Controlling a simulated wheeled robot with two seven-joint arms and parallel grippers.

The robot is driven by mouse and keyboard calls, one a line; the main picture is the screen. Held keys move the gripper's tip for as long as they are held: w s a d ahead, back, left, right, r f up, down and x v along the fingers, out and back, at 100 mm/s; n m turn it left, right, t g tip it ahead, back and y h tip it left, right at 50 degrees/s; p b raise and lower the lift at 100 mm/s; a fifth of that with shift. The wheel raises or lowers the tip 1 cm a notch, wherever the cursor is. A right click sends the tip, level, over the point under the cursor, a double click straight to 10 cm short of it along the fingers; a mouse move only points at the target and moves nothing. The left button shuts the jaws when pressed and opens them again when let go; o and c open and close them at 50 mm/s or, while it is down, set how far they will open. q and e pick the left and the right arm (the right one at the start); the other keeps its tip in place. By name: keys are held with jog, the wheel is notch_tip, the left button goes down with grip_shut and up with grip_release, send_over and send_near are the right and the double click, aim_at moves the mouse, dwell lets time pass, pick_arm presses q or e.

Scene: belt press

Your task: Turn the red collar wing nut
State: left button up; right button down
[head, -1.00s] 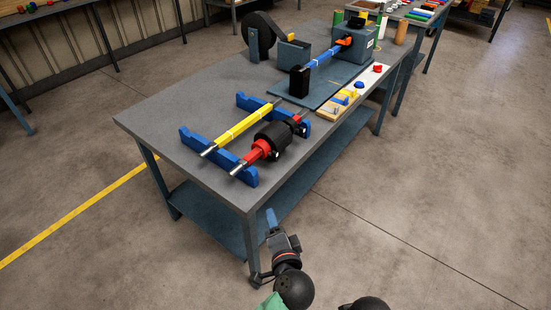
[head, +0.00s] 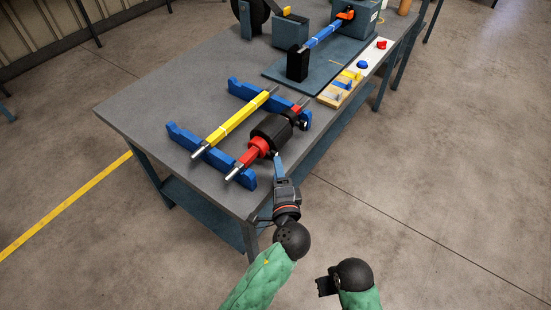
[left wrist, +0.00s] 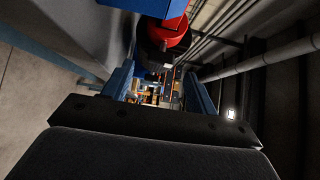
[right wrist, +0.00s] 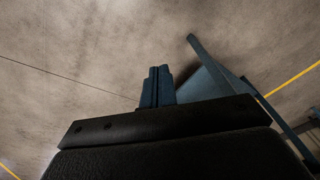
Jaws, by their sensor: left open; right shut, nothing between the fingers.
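The red collar (head: 258,146) sits on the red shaft (head: 247,159), against a black roller (head: 270,131). The shaft lies across two blue cradles. My left gripper (head: 277,164) is open at the table's front edge, just right of the collar. In the left wrist view the collar (left wrist: 172,35) is above and beyond the gap between the open fingers (left wrist: 158,88); nothing is clearly held. A small grey piece under the collar may be the wing nut, but it is too dark to tell. My right gripper (right wrist: 157,88) is shut and empty, away from the table.
A yellow shaft (head: 230,125) lies on the same blue cradles (head: 181,138), left of the red shaft. A blue shaft (head: 322,36) is mounted on a plate farther back. A board with coloured knobs (head: 345,85) lies along the right edge. Floor right of the table is clear.

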aim_at(272, 155)
pick_arm(q)
jog(key=shift+w+a+p, duration=0.15)
jog(key=shift+w+p, duration=0.1)
jog(key=shift+w, duration=0.75)
jog(key=shift+w+a+p, duration=0.15)
jog(key=shift+w+p, duration=0.1)
jog(key=shift+w, duration=0.7)
pick_arm(e)
jog(key=f, duration=0.5)
jog(key=shift+w+a+f, duration=0.1)
jog(key=shift+w, duration=0.3)
pick_arm(q)
jog(key=c, duration=1)
jog(key=shift+r, duration=0.1)
